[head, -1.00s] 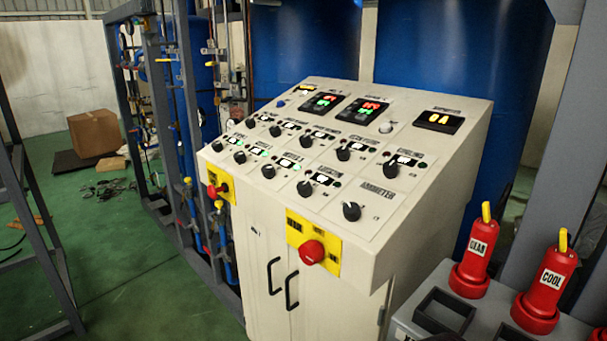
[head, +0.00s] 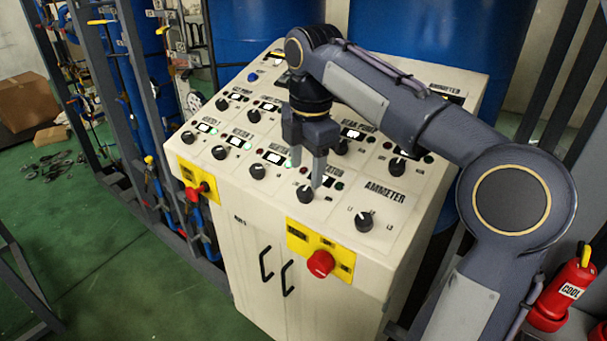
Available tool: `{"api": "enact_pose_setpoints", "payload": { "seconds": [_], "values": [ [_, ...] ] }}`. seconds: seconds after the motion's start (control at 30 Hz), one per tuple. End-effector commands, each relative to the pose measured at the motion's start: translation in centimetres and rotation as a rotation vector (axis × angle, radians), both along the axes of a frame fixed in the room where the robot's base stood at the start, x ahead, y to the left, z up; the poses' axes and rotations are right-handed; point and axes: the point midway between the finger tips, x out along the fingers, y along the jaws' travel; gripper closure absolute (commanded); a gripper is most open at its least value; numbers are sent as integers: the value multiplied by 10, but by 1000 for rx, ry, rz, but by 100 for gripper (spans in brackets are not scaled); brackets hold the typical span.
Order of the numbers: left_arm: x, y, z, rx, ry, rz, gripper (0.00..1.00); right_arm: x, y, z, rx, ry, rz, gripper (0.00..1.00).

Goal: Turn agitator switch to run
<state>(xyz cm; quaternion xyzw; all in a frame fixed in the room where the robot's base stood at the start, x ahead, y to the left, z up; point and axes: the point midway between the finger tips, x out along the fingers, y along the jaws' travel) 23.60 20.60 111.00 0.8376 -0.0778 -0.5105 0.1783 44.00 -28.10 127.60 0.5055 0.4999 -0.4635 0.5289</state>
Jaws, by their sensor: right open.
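The sloped white control panel (head: 400,185) stands in the middle of the head view. The black agitator switch (head: 304,194) is a knob in its front row, under a label partly hidden by my gripper that ends in "TATOR". My right gripper (head: 307,174) reaches in from the right and points down, open and empty. Its fingertips are just above and behind the agitator switch in the picture; I cannot tell whether they touch it. My left gripper is out of view.
The ammeter knob (head: 364,221) is to the right of the agitator switch. A red emergency button (head: 320,263) sits on the yellow plate below. Several similar knobs fill the panel. Blue tanks (head: 265,30) stand behind.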

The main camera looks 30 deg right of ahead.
Motion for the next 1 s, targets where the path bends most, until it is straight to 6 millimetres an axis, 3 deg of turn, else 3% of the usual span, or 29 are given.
{"api": "enact_pose_setpoints", "payload": {
  "seconds": [0.17,0.6,1.0],
  "values": [
    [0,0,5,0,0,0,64,17,-5,6,-15,35,127,47],
    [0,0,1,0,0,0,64,19,-5,-56,-15,39,137,47],
    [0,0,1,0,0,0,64,20,-5,-69,-15,34,136,47]
  ]
}}
